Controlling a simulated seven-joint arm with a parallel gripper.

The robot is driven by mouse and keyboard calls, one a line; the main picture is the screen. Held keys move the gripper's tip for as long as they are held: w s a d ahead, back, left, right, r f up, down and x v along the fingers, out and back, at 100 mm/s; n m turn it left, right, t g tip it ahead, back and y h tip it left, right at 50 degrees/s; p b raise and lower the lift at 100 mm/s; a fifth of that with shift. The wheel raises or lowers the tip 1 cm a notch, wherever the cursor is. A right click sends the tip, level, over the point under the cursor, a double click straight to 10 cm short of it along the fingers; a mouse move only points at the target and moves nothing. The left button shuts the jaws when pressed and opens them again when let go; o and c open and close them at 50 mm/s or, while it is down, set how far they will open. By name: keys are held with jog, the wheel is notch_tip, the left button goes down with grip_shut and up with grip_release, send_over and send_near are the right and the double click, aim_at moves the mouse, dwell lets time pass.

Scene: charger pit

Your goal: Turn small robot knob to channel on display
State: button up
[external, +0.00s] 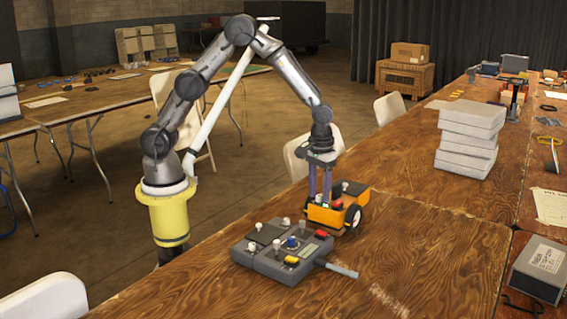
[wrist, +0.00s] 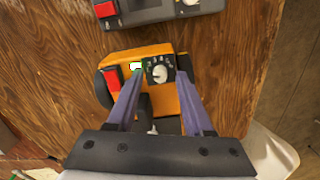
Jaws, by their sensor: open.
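The small robot (external: 326,216) is an orange wheeled box on the wooden table, just behind a grey control box. The display's digits are too small to read. My gripper (external: 320,196) points down over the small robot; in the wrist view my gripper (wrist: 160,76) has its two purple fingers apart, one on each side of the knob, with nothing held.
The grey control box (external: 270,262) with several knobs and switches lies in front of the small robot, its antenna (external: 340,270) reaching right. A stack of white boxes (external: 468,140) stands farther right. The table between is largely clear.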

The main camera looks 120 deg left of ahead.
grip_shut()
dwell(0.5)
jog(key=shift+w+m, duration=0.1)
jog(key=shift+m, duration=2.7)
grip_release()
